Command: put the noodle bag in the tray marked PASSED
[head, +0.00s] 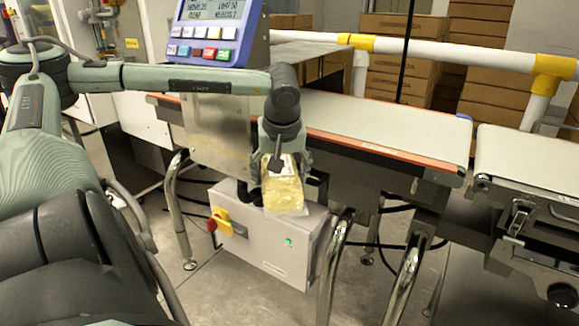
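The noodle bag (283,192) is a clear packet with yellow contents and a pale upper part. It hangs below my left gripper (283,166), whose fingers are closed around its upper part. The bag is in the air in front of the belt frame, with the grey control box behind it. No tray marked PASSED shows in this view. My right gripper is out of view.
A belt (390,124) with an orange-red edge runs behind my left gripper, and a second belt (530,155) starts at the right. A blue display panel (214,32) stands above. The grey box (275,245) and chrome legs (334,268) are below.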

